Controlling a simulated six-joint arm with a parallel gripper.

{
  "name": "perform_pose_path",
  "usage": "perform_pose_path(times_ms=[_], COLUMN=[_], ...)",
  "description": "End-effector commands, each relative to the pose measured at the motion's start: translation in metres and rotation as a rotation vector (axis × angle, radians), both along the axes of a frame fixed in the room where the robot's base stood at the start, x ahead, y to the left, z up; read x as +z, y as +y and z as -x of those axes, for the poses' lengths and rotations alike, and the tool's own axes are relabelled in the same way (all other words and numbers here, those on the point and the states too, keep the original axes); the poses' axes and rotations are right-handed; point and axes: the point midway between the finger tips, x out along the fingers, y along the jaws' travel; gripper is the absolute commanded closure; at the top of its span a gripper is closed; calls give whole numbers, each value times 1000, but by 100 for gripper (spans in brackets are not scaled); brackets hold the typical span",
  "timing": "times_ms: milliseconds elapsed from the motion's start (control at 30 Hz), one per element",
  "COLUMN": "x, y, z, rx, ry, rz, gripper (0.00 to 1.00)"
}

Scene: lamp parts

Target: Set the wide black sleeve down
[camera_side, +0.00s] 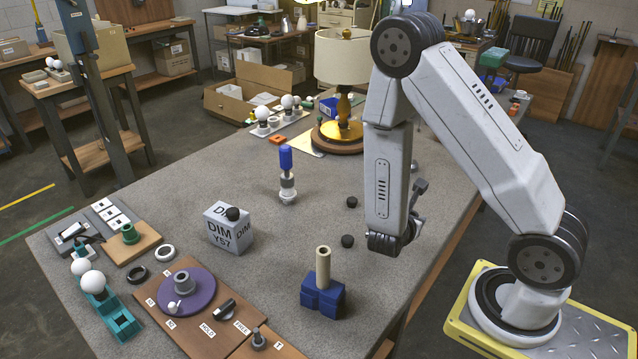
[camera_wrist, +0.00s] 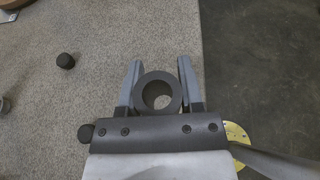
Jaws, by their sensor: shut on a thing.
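The wide black sleeve (camera_wrist: 144,101) is a dark, thick-walled ring seen from above in the wrist view, with its hole facing the camera. My gripper (camera_wrist: 160,66) has one grey finger on each side of it and is shut on it. Grey tabletop lies behind the sleeve, near the table's right edge; I cannot tell whether the sleeve touches it. In the side view my arm hangs over the right part of the table and mostly hides the gripper and sleeve.
A blue block with a tan post (camera_side: 323,268) stands in front. A DIM box (camera_side: 230,229), a blue-topped stack (camera_side: 287,175) and a lamp (camera_side: 342,100) stand farther off. Bare tabletop (camera_side: 270,270) lies between.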

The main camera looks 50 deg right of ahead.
Motion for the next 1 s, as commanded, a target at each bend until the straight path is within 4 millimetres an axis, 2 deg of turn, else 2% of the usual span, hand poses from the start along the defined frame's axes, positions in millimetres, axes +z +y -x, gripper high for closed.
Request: perform_pose_path(times_ms=[167, 267, 500, 600, 800, 1000], x=[3, 7, 20, 26, 32, 32], y=[9, 18, 54, 68, 83, 85], z=[-24, -47, -104, -123, -140, -142], rx=[26, 48, 112, 134, 156, 157], ry=[-7, -8, -7, -6, -1, -1], rz=[7, 12, 11, 5, -2, -3], gripper=[100, 100, 100, 100, 100, 100])
